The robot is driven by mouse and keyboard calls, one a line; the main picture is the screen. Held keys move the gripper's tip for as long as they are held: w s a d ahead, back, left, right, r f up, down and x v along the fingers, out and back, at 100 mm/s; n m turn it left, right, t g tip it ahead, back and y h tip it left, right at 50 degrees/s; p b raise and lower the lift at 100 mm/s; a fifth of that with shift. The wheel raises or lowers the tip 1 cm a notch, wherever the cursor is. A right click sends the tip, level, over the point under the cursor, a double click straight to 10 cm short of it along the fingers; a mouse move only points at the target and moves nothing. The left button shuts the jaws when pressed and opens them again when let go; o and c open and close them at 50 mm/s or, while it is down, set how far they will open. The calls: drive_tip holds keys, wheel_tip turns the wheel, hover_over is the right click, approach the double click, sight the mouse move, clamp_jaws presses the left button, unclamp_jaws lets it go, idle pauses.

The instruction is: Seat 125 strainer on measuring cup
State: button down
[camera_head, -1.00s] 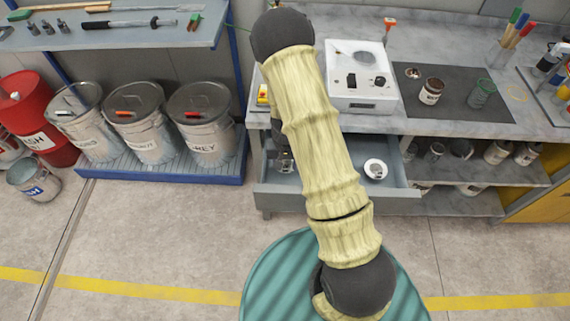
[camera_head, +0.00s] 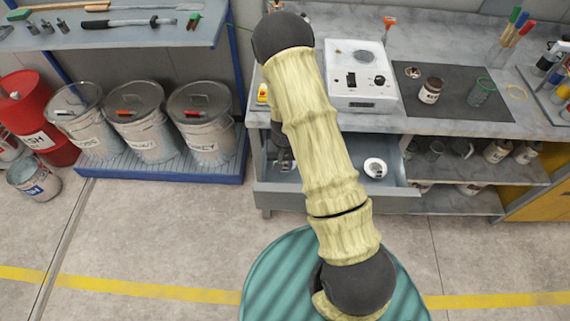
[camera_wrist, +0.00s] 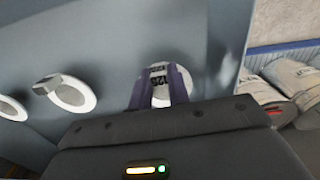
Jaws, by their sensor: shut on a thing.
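The 125 strainer (camera_wrist: 172,98) is a white round piece with a dark "125" label, seen in the wrist view inside the open grey drawer (camera_head: 395,193). My gripper (camera_wrist: 161,88) is shut on it, with its purple fingers on either side of the labelled part. In the head view my arm hides most of the gripper and this strainer. A see-through green-rimmed cup (camera_head: 481,92), which looks like the measuring cup, stands on the dark mat on the bench. Its markings are too small to read.
Another white strainer (camera_head: 375,168) lies in the drawer; two show at left in the wrist view (camera_wrist: 74,97). A white instrument (camera_head: 361,78) stands left of the mat (camera_head: 455,108). Lidded buckets (camera_head: 205,120) stand at left.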

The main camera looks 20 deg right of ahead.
drive_tip(key=shift+r, duration=0.1)
wheel_tip(320, 180, up, 10)
drive_tip(key=shift+b, duration=0.3)
idle(0.3)
idle(0.4)
